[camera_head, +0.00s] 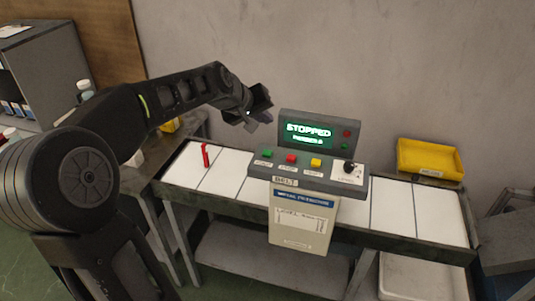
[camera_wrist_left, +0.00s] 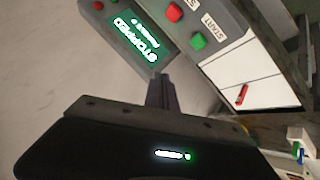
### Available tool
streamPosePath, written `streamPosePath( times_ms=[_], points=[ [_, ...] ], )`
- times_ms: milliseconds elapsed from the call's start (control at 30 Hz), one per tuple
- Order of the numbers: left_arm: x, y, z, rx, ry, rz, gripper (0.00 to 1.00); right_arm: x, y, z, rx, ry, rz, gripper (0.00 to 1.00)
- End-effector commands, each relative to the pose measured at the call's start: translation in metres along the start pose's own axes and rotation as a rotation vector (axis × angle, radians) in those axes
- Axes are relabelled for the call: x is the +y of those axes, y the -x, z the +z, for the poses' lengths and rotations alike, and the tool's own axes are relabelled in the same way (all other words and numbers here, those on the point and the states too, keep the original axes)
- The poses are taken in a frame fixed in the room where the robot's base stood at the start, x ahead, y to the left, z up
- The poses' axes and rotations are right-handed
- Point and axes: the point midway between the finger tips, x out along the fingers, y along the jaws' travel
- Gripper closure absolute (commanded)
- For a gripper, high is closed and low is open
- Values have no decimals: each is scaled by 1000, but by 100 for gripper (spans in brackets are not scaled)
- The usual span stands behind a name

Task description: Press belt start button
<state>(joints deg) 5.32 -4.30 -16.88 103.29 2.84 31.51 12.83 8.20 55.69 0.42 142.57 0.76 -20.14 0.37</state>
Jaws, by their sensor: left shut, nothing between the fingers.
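The belt control panel (camera_head: 306,179) stands in front of the conveyor and is marked BELT. Its green button (camera_head: 267,153) is at the left end of a row with a red button (camera_head: 291,158) and a yellow button (camera_head: 316,163). In the left wrist view the green button (camera_wrist_left: 197,41) has a START label beside it. My right gripper is not in view.
A yellow bin (camera_head: 430,158) sits at the back right. A black knob (camera_head: 349,168) is at the panel's right end. A grey wall is behind.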

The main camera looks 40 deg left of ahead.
Motion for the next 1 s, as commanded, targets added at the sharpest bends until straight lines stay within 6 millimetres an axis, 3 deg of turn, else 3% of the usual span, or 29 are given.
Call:
streamPosePath(
  times_ms=[533, 1000],
  points=[
    [-36, -50, 36, -1, 0, 0, 100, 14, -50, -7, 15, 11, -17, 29],
    [-40, -56, 41, -1, -1, 0, 100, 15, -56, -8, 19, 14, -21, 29]
  ],
)
